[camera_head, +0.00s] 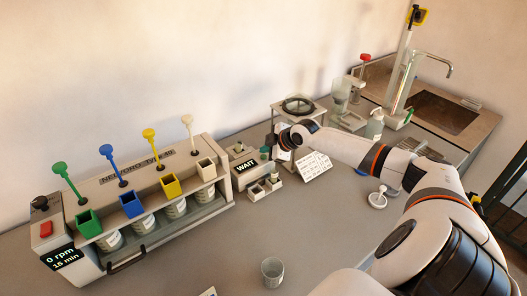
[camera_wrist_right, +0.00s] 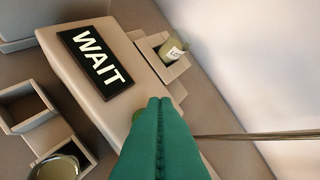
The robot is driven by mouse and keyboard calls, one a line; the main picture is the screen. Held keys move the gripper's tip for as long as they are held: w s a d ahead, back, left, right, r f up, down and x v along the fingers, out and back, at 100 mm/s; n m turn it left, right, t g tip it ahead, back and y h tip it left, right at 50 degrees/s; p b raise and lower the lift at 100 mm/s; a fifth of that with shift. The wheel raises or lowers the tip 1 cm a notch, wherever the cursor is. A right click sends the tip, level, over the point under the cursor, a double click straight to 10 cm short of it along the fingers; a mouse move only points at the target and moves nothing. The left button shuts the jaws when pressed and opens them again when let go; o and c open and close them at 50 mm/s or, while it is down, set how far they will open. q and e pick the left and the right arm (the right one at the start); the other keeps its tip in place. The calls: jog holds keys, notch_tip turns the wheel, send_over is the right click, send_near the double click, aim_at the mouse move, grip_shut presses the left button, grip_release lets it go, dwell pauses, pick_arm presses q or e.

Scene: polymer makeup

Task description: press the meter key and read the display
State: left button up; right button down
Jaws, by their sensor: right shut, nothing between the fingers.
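The meter (camera_head: 256,178) is a beige box on the bench, right of the rack of coloured holders. Its black display (camera_head: 244,165) reads "WAIT" in white, and the same word shows large on the display in the right wrist view (camera_wrist_right: 95,62). My right gripper (camera_head: 265,150) is at the meter's right end, fingers pointing down. Its green fingers (camera_wrist_right: 160,135) are shut together with nothing between them. A small green round part, apparently the key (camera_wrist_right: 138,115), is mostly hidden behind the fingers; I cannot tell whether they touch it. My left gripper is not in view.
Small holders with a vial (camera_wrist_right: 172,50) and a cup (camera_wrist_right: 58,166) flank the meter. A white card (camera_head: 314,166) stands to its right. The rack (camera_head: 160,165) is close on the left. A glass beaker (camera_head: 272,272) stands at the front; bench around it is clear.

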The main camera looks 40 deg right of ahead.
jog(key=shift+f, duration=0.1)
dwell(0.4)
jog(key=shift+f, duration=0.35)
jog(key=shift+f, duration=0.35)
dwell(0.7)
jog(key=shift+r, duration=0.1)
jog(key=shift+r+p, duration=0.5)
jog(key=shift+r, duration=0.15)
jog(key=shift+r, duration=0.15)
notch_tip(320, 180, up, 5)
jog(key=p, duration=0.4)
dwell(0.3)
